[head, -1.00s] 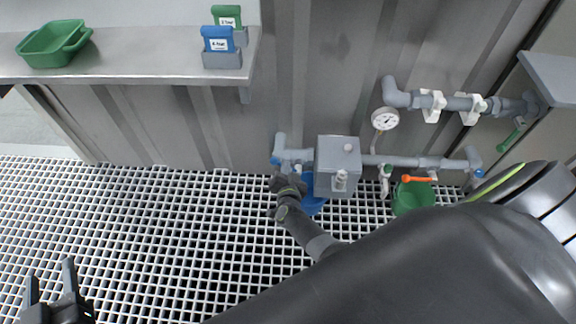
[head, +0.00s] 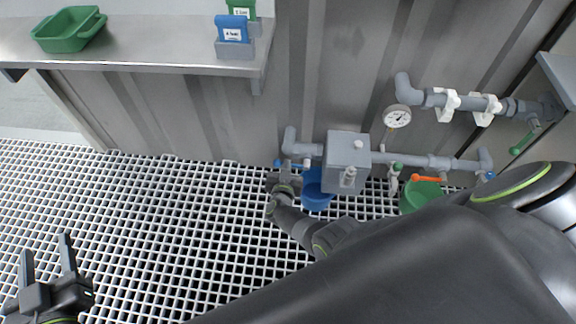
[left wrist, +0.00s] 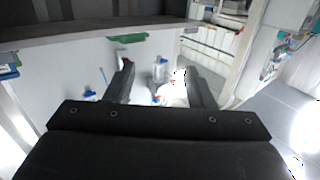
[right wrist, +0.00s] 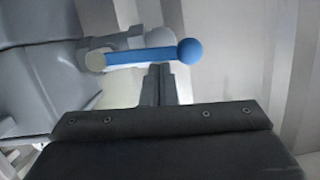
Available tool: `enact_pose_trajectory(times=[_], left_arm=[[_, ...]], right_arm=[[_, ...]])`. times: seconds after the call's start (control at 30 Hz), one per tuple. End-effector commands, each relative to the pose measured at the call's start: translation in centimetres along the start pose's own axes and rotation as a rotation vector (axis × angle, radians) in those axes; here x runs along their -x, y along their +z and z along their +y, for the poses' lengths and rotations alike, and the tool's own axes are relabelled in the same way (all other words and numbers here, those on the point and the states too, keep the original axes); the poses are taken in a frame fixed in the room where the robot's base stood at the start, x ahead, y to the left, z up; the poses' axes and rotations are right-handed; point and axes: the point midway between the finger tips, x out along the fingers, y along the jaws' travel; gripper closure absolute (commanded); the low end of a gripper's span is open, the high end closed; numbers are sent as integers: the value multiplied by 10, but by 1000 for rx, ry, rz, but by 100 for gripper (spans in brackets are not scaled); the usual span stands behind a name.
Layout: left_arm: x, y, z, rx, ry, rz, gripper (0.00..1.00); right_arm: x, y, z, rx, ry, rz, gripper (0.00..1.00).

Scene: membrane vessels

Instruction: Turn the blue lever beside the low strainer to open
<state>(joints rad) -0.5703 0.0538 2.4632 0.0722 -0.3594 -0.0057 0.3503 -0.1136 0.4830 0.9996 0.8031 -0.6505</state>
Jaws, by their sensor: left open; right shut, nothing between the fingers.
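The blue lever (head: 278,163) shows in the head view as small blue parts on the low grey pipe, left of a grey box (head: 348,158). I cannot tell whether that box is the strainer. In the right wrist view the lever (right wrist: 150,55) lies roughly level, with a round blue knob at its right end. My right gripper (right wrist: 160,82) is shut and empty, its fingertips just below the lever; contact is unclear. The right gripper (head: 286,172) partly covers the lever in the head view. My left gripper (head: 47,258) is open over the grating, far from the lever.
A blue bucket (head: 316,190) stands below the box, beside my right gripper. An orange lever (head: 428,179), a green bucket (head: 411,197) and a gauge (head: 397,118) are further right. A shelf (head: 150,54) holds a green bin (head: 68,31). The grating at left is clear.

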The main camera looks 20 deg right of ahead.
Motion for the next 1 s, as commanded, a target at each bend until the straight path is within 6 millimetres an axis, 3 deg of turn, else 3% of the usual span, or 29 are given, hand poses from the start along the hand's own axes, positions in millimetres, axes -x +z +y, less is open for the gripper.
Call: enact_pose_trajectory(times=[0.2, 0.4, 0.9, 1.0], left_arm=[[-1, -20, 0, -17, -3, 112, 51], [-1, -27, 0, -23, -4, 146, 51], [-1, -27, 0, -21, -3, 142, 51], [-1, -16, 0, -14, -2, 83, 51]], right_arm=[[-1, 4, -2, -1, -1, -1, 100], [-1, 4, -2, -2, -1, 0, 100], [0, 4, -2, -3, -1, 0, 100], [1, 3, -1, -3, -1, 0, 100]])
